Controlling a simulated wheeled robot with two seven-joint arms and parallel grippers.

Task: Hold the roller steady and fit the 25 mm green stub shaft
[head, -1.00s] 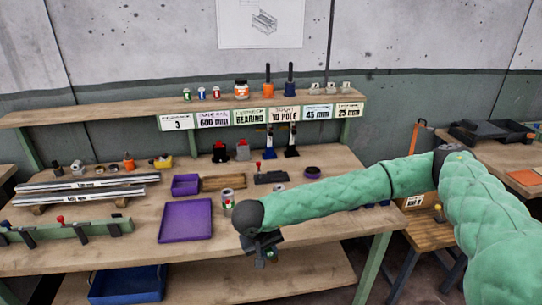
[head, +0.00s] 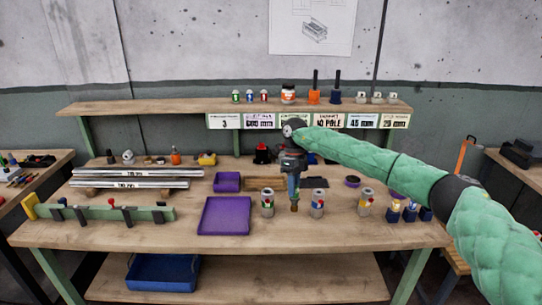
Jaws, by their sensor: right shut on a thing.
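My right gripper (head: 293,177) reaches in from the right over the middle of the bench. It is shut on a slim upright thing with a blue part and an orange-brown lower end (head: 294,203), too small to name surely. Two long silver bars (head: 135,182), likely rollers, lie on supports at the left of the bench. I cannot single out the green stub shaft. A grey can-like piece with a green mark (head: 267,204) stands left of the gripper, apart from it. My left gripper is not in view.
A purple tray (head: 224,217) and a small purple bin (head: 227,182) lie left of the gripper. Grey pieces (head: 318,204) (head: 366,202) and blue blocks (head: 411,211) stand to its right. A green rail fixture (head: 100,213) is at the front left. The front bench strip is clear.

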